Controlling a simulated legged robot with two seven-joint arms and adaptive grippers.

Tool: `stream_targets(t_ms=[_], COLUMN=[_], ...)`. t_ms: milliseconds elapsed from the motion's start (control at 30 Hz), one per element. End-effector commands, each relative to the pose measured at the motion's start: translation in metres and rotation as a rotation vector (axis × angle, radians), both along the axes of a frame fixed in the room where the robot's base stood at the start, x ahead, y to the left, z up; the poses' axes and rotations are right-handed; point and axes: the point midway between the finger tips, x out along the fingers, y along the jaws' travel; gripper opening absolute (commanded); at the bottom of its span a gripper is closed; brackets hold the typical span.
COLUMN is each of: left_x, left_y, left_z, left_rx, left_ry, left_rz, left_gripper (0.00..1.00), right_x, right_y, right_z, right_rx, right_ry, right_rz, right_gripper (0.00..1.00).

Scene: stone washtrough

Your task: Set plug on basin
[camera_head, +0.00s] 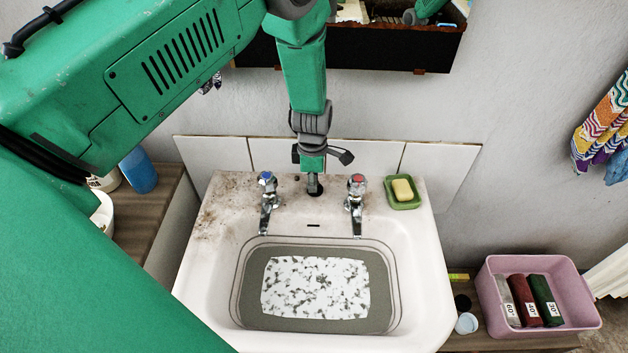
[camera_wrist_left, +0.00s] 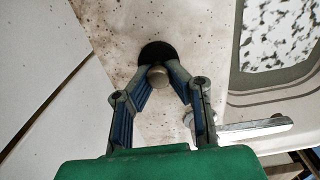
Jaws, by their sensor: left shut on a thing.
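The plug is a black disc (camera_wrist_left: 157,53) with a metal knob (camera_wrist_left: 157,76). My left gripper (camera_wrist_left: 160,80) is shut on the knob in the left wrist view. In the head view my left gripper (camera_head: 313,171) points down over the back ledge of the white basin (camera_head: 222,212), between the two taps, with the black plug (camera_head: 315,188) below its tips. The plug is at or just above the ledge; I cannot tell if it touches. My right gripper is not in view.
A blue-marked tap (camera_head: 267,195) and a red-marked tap (camera_head: 355,197) flank the gripper. A green soap dish (camera_head: 403,192) with yellow soap sits on the right ledge. A speckled white rectangle (camera_head: 315,288) shows inside the bowl. A pink tub (camera_head: 567,280) stands at right.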

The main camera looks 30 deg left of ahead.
Motion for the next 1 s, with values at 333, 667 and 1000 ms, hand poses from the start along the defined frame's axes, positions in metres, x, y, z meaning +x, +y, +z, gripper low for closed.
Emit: stream_targets(t_ms=[333, 667, 1000], left_x=[0.0002, -0.0002, -0.0002], left_y=[-0.0048, -0.0004, -0.0010], left_z=[-0.0018, -0.0049, -0.0004], left_rx=[0.005, -0.001, 0.002], left_ry=[-0.001, 0.002, 0.002], left_rz=[-0.002, -0.001, -0.002], left_gripper=[0.00, 0.32, 0.32], right_x=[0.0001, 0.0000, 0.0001], right_y=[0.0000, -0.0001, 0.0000], right_z=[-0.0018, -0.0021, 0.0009], right_rx=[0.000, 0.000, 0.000], right_ry=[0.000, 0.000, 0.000], right_rz=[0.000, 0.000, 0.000], right_gripper=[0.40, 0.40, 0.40])
